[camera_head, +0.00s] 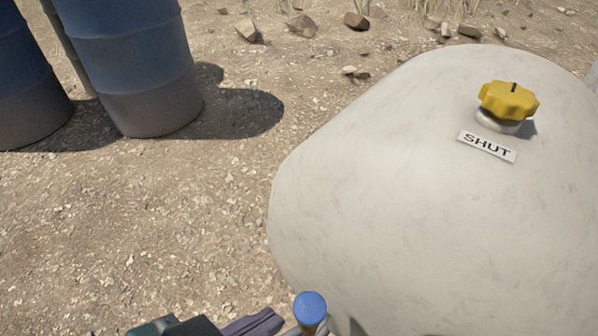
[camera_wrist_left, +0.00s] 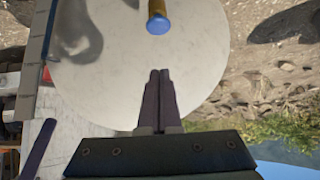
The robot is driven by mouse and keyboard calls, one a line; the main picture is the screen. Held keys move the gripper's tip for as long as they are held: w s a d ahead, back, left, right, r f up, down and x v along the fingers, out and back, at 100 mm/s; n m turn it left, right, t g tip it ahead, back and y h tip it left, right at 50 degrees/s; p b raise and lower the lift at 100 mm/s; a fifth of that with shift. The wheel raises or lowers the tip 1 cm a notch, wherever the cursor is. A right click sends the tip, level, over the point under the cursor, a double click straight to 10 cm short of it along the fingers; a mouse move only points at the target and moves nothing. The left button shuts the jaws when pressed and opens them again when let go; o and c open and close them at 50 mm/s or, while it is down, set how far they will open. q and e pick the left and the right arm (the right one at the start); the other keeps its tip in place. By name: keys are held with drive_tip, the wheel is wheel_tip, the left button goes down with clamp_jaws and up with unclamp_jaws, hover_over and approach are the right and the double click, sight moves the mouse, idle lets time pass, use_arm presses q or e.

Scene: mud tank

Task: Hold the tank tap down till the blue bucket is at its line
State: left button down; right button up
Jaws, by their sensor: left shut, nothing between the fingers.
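The pale tank (camera_head: 400,180) fills the right of the head view. Its tap has a round blue cap (camera_head: 310,306) at the bottom edge of that view. In the left wrist view the blue cap (camera_wrist_left: 157,24) sits on a brass-coloured stem against the tank's pale face (camera_wrist_left: 110,85). My left gripper (camera_head: 272,318) is shut and empty, just left of the tap in the head view. In the left wrist view its fingertips (camera_wrist_left: 160,74) lie together, with a gap in the picture between them and the cap. I cannot make out the blue bucket or its line. My right gripper is out of view.
A yellow knob (camera_head: 509,100) stands on top of the tank beside a label reading SHUT (camera_head: 487,146). Blue-grey barrels (camera_head: 140,65) stand at the upper left. Several stones (camera_head: 302,25) lie behind the tank. The gravel (camera_head: 140,220) left of the tank is clear.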

use_arm(q)
drive_tip(key=b, duration=0.6)
hover_over(316, 301)
drive_tip(key=s+a, duration=0.2)
drive_tip(key=f, duration=0.7)
drive_tip(key=shift+s+f, duration=0.2)
wheel_tip(316, 301, down, 3)
drive_tip(key=shift+d+f+b, duration=0.1)
drive_tip(key=shift+b, duration=0.8)
drive_tip(key=shift+f, duration=0.25)
